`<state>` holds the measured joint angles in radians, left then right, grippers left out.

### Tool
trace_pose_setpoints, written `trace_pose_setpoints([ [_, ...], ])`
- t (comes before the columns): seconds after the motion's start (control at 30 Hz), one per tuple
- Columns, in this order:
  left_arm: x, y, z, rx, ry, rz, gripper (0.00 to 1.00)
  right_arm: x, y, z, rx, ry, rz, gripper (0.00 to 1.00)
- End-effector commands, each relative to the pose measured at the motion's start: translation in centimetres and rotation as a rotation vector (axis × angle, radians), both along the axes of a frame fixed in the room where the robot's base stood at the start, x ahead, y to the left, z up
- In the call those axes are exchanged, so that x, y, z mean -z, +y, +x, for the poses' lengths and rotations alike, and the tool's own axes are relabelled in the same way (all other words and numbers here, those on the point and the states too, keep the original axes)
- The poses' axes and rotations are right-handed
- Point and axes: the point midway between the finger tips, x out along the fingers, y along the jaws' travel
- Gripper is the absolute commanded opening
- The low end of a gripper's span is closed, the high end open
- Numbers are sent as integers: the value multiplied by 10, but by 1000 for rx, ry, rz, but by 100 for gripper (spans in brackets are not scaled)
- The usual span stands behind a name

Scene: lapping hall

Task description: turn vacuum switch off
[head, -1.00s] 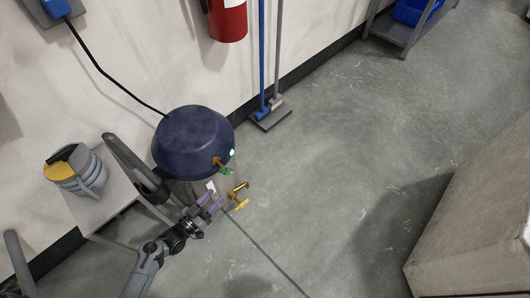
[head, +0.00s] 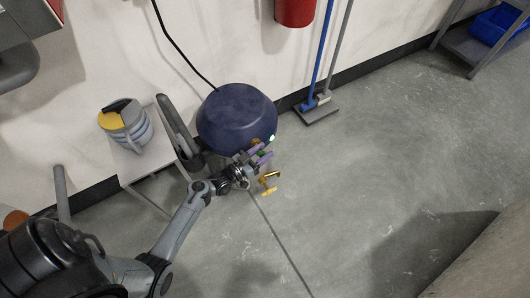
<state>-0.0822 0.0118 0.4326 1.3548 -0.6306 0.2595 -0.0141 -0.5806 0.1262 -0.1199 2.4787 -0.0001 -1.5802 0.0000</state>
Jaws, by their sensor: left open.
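The vacuum (head: 236,115) is a dark blue domed unit on the floor by the wall, with a black cord running up from it. A small pale green light (head: 272,138) glows on its right side. A brass-yellow fitting (head: 268,183) is just below the fingertips. My right gripper is out of view.
A blue-handled broom (head: 318,60) and a red cylinder (head: 295,10) are by the wall. Floor to the right is clear.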

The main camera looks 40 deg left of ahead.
Motion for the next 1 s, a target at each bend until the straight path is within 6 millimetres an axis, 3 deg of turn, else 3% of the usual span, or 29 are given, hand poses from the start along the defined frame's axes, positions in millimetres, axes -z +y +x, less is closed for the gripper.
trace_pose_setpoints([
  [0.47,-1,-2,11,0,0,0,45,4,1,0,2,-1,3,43],
  [0.77,0,-2,11,0,1,0,1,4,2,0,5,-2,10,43],
  [1.0,1,-2,11,1,-9,-3,0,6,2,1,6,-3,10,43],
])
